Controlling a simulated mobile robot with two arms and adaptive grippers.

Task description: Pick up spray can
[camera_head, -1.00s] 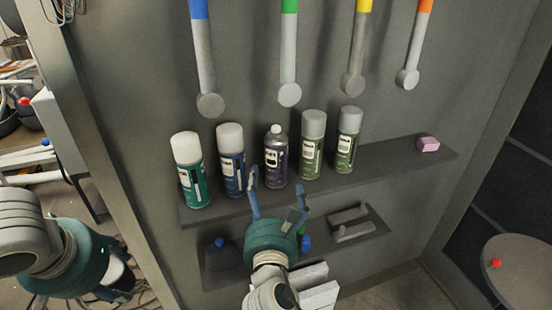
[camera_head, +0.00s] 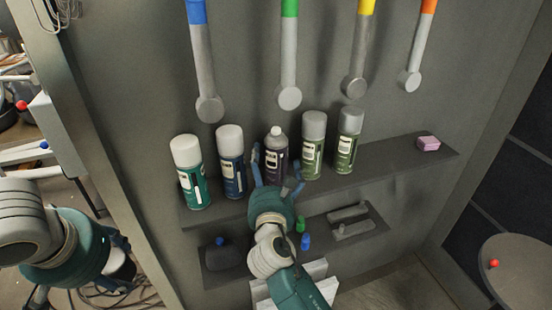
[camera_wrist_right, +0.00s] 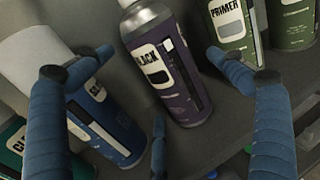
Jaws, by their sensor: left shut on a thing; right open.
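Several spray cans stand upright in a row on the upper shelf: a teal one (camera_head: 192,180), a blue one (camera_head: 231,165), a dark purple one (camera_head: 277,158) and two green ones (camera_head: 312,150) (camera_head: 347,145). The purple can reads "BLACK" in the right wrist view (camera_wrist_right: 170,70). My right gripper (camera_head: 276,165) is open in front of the purple can. Its fingers (camera_wrist_right: 142,70) stand to either side of that can in the wrist view, and contact cannot be made out. My left gripper (camera_head: 65,295) is low at the left; what it is shut on is unclear.
Neighbouring cans stand close on both sides of the purple can. The upper shelf (camera_head: 385,167) is clear right of the cans, up to a pink block (camera_head: 428,143). A lower shelf holds small items. Tools with coloured handles hang above. A round table (camera_head: 520,285) is at right.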

